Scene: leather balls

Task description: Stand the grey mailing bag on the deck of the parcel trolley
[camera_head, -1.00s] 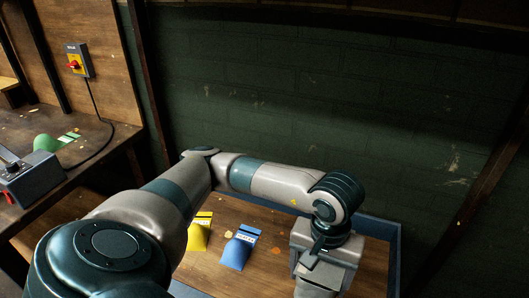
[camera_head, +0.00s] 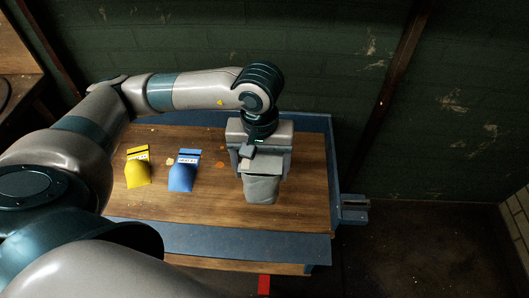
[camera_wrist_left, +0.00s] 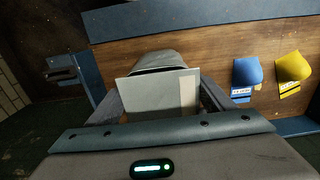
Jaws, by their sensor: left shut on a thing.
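The grey mailing bag (camera_head: 262,190) hangs or stands below my left gripper (camera_head: 262,172), over the right part of the wooden deck (camera_head: 215,212) with blue edges, which looks like the parcel trolley. My left gripper is shut on the bag's upper end. In the left wrist view the bag (camera_wrist_left: 165,60) shows between the two fingers (camera_wrist_left: 160,100), with a pale flat panel towards me. The bag looks roughly upright. I cannot tell whether its bottom touches the deck. My right gripper is in neither view.
Bare deck lies right of the grey bag.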

